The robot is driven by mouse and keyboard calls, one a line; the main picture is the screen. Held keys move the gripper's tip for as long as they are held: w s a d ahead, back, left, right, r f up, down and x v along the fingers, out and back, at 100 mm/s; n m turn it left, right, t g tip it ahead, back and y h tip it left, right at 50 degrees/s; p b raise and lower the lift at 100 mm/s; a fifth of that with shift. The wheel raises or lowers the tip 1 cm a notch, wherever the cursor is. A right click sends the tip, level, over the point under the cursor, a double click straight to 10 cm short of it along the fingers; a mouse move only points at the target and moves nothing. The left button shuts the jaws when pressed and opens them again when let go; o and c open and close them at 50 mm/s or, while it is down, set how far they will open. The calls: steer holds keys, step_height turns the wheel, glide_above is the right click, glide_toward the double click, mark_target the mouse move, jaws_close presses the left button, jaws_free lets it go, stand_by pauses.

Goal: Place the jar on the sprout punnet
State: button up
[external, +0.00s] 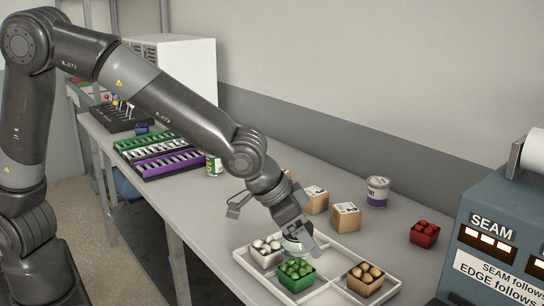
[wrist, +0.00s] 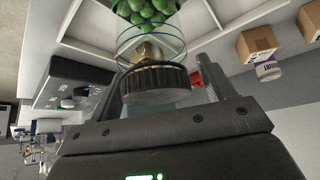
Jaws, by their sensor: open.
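The jar (wrist: 152,68) is clear glass with a dark ribbed lid. In the wrist view it stands between the fingers of my gripper (wrist: 165,82), which are apart on either side of it. Its far end meets the green sprouts in the sprout punnet (wrist: 142,12). In the external view the jar (external: 293,243) is partly hidden by my gripper (external: 300,236), just above and behind the green sprout punnet (external: 296,281). The jar looks to be on the sprouts, but I cannot tell whether it rests fully on them.
A white divided tray (external: 325,292) holds the sprout punnet, a mushroom punnet (external: 266,257) and a potato punnet (external: 365,284). A red punnet (external: 424,238), cardboard boxes (external: 346,218) and a tin (external: 377,192) stand behind. The SEAM machine (external: 500,240) is at right.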

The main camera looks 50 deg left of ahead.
steer(key=v, duration=1.2)
steer(key=shift+r, duration=0.15)
steer(key=s+a+r+n+y, duration=0.1)
steer(key=a+n, duration=0.1)
steer(key=a, duration=0.9)
steer(key=s+a+r+n, duration=0.1)
steer(key=s+a+r, duration=0.1)
steer(key=a, duration=0.8)
steer(key=s+a+f+n+y, duration=0.2)
steer(key=s+a, duration=1.2)
steer(key=a, duration=0.1)
steer(key=shift+s+f+n, duration=0.3)
